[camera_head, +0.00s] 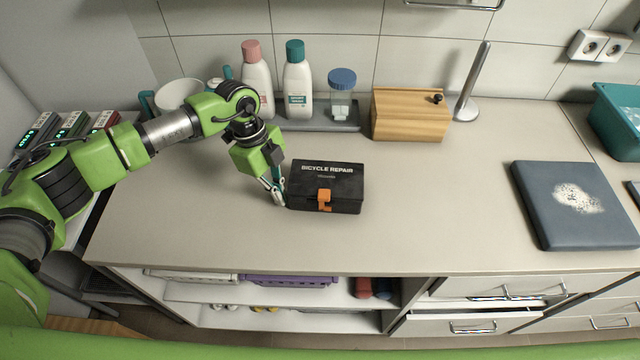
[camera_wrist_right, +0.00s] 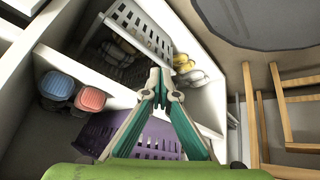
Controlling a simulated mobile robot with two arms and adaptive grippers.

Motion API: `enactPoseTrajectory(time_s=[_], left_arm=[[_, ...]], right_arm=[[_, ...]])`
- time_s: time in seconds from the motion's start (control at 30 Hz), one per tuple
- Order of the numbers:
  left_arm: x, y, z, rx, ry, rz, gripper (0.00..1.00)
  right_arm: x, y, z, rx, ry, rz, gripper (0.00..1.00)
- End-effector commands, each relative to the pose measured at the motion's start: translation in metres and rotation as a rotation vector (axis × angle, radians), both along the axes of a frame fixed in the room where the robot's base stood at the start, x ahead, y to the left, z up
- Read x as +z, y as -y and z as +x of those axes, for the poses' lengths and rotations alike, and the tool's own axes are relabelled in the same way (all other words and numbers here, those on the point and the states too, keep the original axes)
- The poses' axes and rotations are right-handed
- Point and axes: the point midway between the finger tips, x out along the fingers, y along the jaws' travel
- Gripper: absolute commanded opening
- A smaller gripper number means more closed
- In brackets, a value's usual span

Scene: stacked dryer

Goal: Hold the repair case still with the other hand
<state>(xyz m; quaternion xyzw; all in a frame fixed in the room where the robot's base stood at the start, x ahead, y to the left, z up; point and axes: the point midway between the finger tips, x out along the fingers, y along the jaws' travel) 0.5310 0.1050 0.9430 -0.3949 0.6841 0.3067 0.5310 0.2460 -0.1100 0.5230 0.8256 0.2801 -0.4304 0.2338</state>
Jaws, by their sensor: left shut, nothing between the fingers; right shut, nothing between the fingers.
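The repair case (camera_head: 335,190) is a black box marked "BICYCLE REPAIR" with an orange latch on its front. It sits closed and upright on the countertop in the head view. My left gripper (camera_head: 281,199) points down at the left side of the case, with its fingers shut and empty. The fingertips are right beside the case's left side; I cannot tell whether they touch it. My right gripper (camera_wrist_right: 162,98) shows in the right wrist view, its fingers shut with nothing between them, in front of the shelves below the counter. The case is not in that view.
Bottles (camera_head: 298,85) and a blue-lidded jar (camera_head: 342,100) stand behind the case, near a wooden box (camera_head: 408,115). A dark folded cloth or mat (camera_head: 540,190) lies at the right. The countertop (camera_head: 440,210) between is clear. A purple basket (camera_wrist_right: 130,135) is on the shelf below.

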Motion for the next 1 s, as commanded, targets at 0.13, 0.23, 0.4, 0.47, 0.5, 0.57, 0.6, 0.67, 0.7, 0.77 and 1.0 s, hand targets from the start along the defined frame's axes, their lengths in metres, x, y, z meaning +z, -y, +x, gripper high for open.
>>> enactPoseTrajectory(time_s=[0.13,0.23,0.4,0.47,0.5,0.57,0.6,0.67,0.7,0.77,1.0], left_arm=[[0.0,0.0,0.0,0.0,0.0,0.0,0.0],[0.0,0.0,0.0,0.0,0.0,0.0,0.0],[0.0,0.0,0.0,0.0,0.0,0.0,0.0],[0.0,0.0,0.0,0.0,0.0,0.0,0.0],[0.0,0.0,0.0,0.0,0.0,0.0,0.0],[0.0,0.0,0.0,0.0,0.0,0.0,0.0],[0.0,0.0,0.0,0.0,0.0,0.0,0.0],[0.0,0.0,0.0,0.0,0.0,0.0,0.0],[0.0,0.0,0.0,0.0,0.0,0.0,0.0],[0.0,0.0,0.0,0.0,0.0,0.0,0.0],[0.0,0.0,0.0,0.0,0.0,0.0,0.0]], right_arm=[[0.035,-0.059,0.036,0.189,0.17,0.05,0.0],[0.062,-0.099,0.052,0.316,0.281,0.086,0.0],[0.112,-0.166,0.064,0.53,0.474,0.151,0.0],[0.13,-0.19,0.064,0.605,0.542,0.178,0.0],[0.143,-0.205,0.062,0.657,0.588,0.195,0.0],[0.162,-0.228,0.058,0.733,0.658,0.223,0.0],[0.175,-0.242,0.054,0.785,0.704,0.242,0.0],[0.195,-0.263,0.045,0.861,0.774,0.273,0.0],[0.208,-0.276,0.038,0.913,0.821,0.294,0.0],[0.227,-0.295,0.026,0.993,0.892,0.325,0.0],[0.304,-0.354,-0.046,1.324,1.194,0.476,0.0]])
